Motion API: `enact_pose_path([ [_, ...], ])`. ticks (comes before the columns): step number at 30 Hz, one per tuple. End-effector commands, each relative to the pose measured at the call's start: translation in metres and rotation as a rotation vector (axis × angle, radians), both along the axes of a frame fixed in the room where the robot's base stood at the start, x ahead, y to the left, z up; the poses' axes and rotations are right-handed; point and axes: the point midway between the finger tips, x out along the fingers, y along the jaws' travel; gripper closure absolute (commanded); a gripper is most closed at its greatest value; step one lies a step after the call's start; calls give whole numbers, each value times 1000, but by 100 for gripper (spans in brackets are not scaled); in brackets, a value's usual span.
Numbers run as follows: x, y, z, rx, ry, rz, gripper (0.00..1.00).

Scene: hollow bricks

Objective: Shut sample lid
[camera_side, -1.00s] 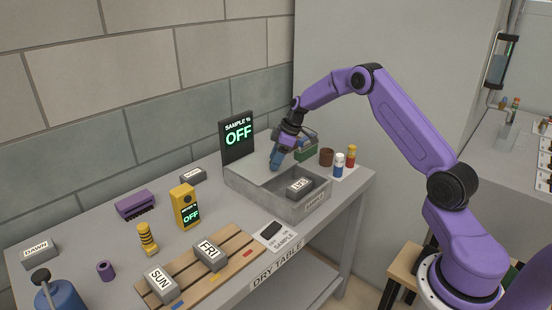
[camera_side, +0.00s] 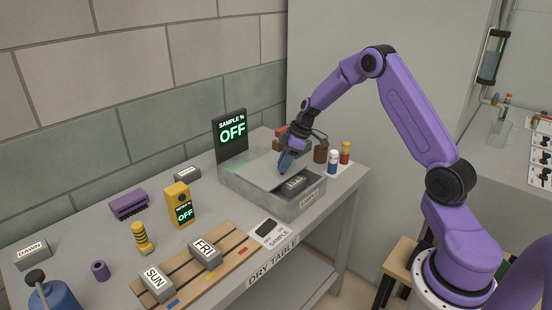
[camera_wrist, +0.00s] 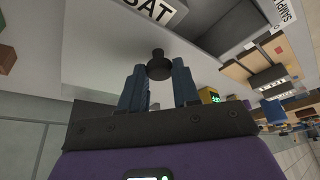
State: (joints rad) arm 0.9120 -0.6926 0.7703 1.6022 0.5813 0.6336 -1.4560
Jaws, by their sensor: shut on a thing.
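The grey sample box (camera_side: 305,204) stands at the back right of the table. Its flat light lid (camera_side: 252,173) covers the left and middle part, leaving the right part open. A grey labelled brick (camera_side: 296,184) lies inside the box, partly covered by the lid edge; its label reads SAT in the wrist view (camera_wrist: 157,10). My gripper (camera_side: 284,168) is low over the lid, its blue fingers shut on the lid's dark knob (camera_wrist: 159,64). In the wrist view, the gripper's (camera_wrist: 159,84) fingers stand on either side of the knob. The knob is hidden in the side view.
The SAMPLE display (camera_side: 231,131) behind the box reads OFF. A brown cup (camera_side: 320,152) and small bottles (camera_side: 333,161) stand to the right behind the box. A dark switch (camera_side: 267,226) lies in front. A wooden pallet (camera_side: 222,262) with two bricks is at front.

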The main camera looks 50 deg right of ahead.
Motion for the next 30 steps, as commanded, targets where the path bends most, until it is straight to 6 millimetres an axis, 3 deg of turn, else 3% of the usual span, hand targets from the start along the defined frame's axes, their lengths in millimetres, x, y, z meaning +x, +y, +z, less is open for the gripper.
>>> enact_pose_path([
  [15, -78, 0, 1, 0, -2, -2, 100],
  [29, -90, 0, 0, 3, 6, 1, 100],
  [30, -90, 0, 0, 1, 6, 1, 56],
])
